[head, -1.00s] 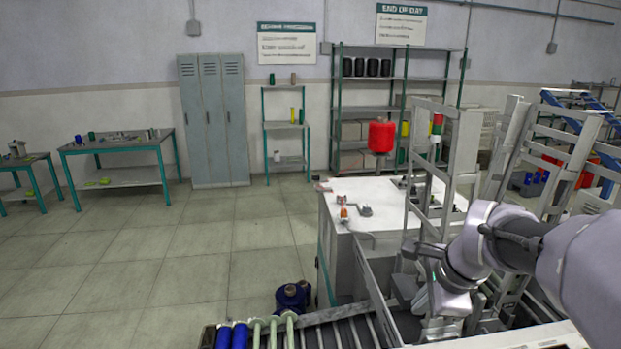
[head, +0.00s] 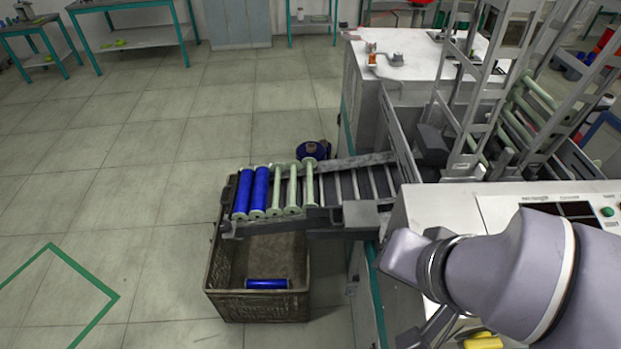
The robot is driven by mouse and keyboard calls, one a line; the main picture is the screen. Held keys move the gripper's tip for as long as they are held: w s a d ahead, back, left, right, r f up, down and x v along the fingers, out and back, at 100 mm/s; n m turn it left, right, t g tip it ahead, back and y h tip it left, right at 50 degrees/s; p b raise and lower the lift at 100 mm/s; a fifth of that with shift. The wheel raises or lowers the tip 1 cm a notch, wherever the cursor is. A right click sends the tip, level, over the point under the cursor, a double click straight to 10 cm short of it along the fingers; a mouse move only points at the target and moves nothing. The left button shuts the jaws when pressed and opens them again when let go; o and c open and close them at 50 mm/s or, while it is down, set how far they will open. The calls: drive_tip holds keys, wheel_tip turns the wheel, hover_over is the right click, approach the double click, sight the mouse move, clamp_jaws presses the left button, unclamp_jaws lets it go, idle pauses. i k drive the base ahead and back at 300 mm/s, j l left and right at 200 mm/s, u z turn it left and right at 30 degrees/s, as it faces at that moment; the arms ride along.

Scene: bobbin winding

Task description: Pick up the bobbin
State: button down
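Two blue wound bobbins, one at the outer end (head: 243,194) and one beside it (head: 260,192), lie side by side at the left end of a sloping roller chute (head: 345,190). Several pale green bare bobbins (head: 293,192) lie to their right on the chute. Another blue bobbin (head: 267,284) lies on its side in the brown crate (head: 258,308) below. My arm comes in from the lower right, well to the right of the bobbins. My gripper is mostly hidden at the arm's end near the bottom edge, so its fingers cannot be made out.
A white machine cabinet (head: 410,50) with grey upright frames stands behind the chute. A control panel (head: 560,208) with a green button is beside my arm. A dark blue round object (head: 313,150) sits on the floor behind the chute.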

sight(309, 164)
drive_tip(key=i+j, duration=0.15)
drive_tip(key=j, duration=0.15)
drive_tip(key=i+j+z, duration=0.15)
drive_tip(key=j, duration=0.2)
drive_tip(key=i+j, duration=0.1)
drive_tip(key=j, duration=0.2)
drive_tip(key=i+j+z, duration=0.1)
drive_tip(key=j, duration=0.25)
drive_tip(key=i+j, duration=0.1)
drive_tip(key=i, duration=0.15)
drive_tip(key=z, duration=0.05)
